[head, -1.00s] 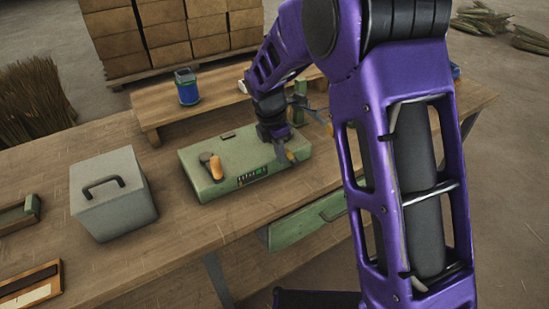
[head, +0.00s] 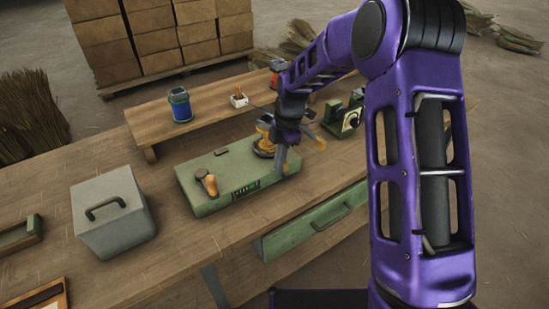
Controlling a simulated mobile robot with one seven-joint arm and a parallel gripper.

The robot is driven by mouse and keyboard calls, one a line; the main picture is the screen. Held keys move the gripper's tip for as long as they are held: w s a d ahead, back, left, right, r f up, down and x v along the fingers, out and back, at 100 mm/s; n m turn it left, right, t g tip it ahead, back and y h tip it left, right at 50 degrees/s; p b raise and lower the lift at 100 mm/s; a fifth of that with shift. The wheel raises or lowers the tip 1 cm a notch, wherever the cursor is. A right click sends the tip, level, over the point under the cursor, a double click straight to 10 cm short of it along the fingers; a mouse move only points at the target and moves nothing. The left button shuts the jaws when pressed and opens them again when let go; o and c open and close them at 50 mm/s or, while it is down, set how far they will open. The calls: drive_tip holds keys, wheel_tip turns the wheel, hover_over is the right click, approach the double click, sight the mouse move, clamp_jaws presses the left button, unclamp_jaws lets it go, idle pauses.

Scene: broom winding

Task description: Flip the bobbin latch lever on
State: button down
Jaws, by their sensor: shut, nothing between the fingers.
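A green box-shaped unit (head: 225,172) lies on the workbench. A dark lever with an orange grip (head: 208,182) stands on its left part, and a small panel with green marks is on its front. A yellow-orange round part (head: 264,146), likely the bobbin, sits at its right end, partly hidden by my gripper. My gripper (head: 300,152) is shut and empty, just right of that part and above the unit's right end. I cannot tell whether it touches anything. I cannot tell for sure which part is the bobbin latch lever.
A grey lidded box (head: 112,215) stands at left. A raised wooden shelf (head: 150,115) behind carries a blue canister (head: 180,106) and a small holder (head: 238,97). A green device (head: 344,118) stands right of my gripper. A green drawer (head: 315,222) is under the front edge.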

drive_tip(key=shift+w+d+r+g+y+p, duration=0.25)
drive_tip(key=shift+w+d+g+y+p, duration=0.25)
drive_tip(key=shift+d+y, duration=0.25)
drive_tip(key=shift+w+d+f+g+y, duration=0.1)
drive_tip(key=shift+w+d+g+y, duration=0.15)
drive_tip(key=shift+d+g+y, duration=0.25)
drive_tip(key=shift+w+d+g+y, duration=0.2)
drive_tip(key=shift+g+y, duration=0.1)
drive_tip(key=shift+y, duration=0.35)
drive_tip(key=shift+a, duration=0.1)
drive_tip(key=shift+r, duration=0.9)
drive_tip(key=shift+a, duration=0.1)
